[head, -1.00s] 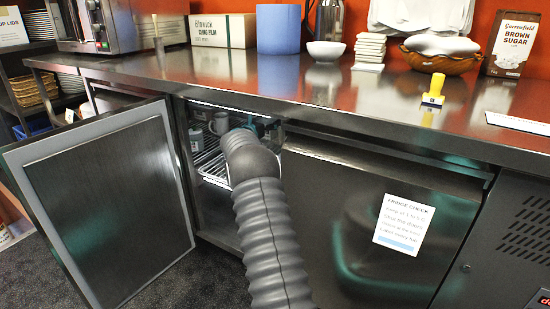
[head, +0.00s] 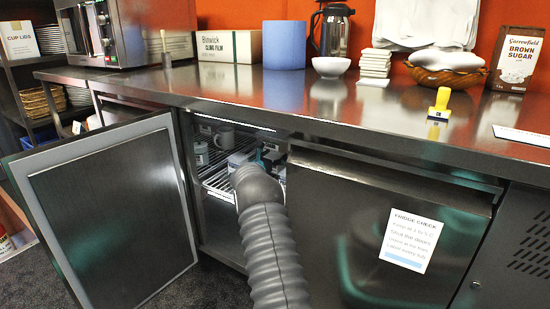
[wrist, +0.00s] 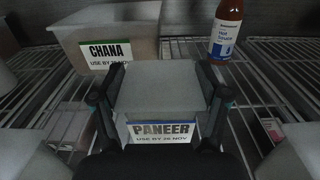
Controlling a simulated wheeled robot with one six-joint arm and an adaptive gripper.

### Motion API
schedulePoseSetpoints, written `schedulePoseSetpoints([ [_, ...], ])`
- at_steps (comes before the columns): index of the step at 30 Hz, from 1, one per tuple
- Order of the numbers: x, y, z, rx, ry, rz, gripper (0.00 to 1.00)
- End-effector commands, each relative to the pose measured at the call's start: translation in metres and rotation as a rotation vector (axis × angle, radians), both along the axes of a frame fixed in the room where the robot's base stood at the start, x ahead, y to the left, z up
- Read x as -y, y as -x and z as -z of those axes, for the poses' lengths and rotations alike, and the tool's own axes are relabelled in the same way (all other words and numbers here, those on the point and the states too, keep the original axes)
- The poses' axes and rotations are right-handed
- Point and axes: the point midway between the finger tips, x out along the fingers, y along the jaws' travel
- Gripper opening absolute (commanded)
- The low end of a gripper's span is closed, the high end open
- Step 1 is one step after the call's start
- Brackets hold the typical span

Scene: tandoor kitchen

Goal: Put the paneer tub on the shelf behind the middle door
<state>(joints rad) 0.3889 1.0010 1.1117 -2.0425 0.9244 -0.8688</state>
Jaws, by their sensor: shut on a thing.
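The paneer tub (wrist: 165,95) is a pale lidded tub with a PANEER label facing the wrist camera. My gripper (wrist: 160,97) is shut on it, with one dark finger on each side. In the wrist view the tub is over a wire shelf (wrist: 262,75); I cannot tell whether its base touches the wires. In the head view my arm reaches into the open fridge compartment, and the wire shelf (head: 215,186) shows there. The open door (head: 110,205) stands swung out to the left. My arm partly hides the gripper and tub in the head view.
A CHANA tub (wrist: 105,35) and a hot sauce bottle (wrist: 226,30) stand behind the paneer tub. Other pale containers flank it at the lower corners. The closed door (head: 375,235) is to the right, the counter (head: 330,105) above.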

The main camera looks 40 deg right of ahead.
Motion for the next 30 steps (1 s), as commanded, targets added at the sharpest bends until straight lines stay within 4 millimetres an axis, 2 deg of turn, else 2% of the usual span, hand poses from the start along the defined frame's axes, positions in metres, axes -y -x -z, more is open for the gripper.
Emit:
schedulePoseSetpoints([
  [9, 0.000, 0.000, 0.002, 0.002, 0.001, 0.000, 0.28],
  [10, 0.000, 0.000, 0.001, 0.001, 0.001, 0.000, 0.79],
  [12, 0.000, 0.000, 0.001, 0.001, 0.000, 0.000, 0.97],
  [13, 0.000, 0.000, 0.001, 0.001, 0.000, 0.000, 1.00],
  [25, 0.000, 0.000, -0.003, 0.001, 0.001, 0.000, 1.00],
  [30, -0.017, 0.006, -0.001, 0.000, -0.001, -0.002, 1.00],
])
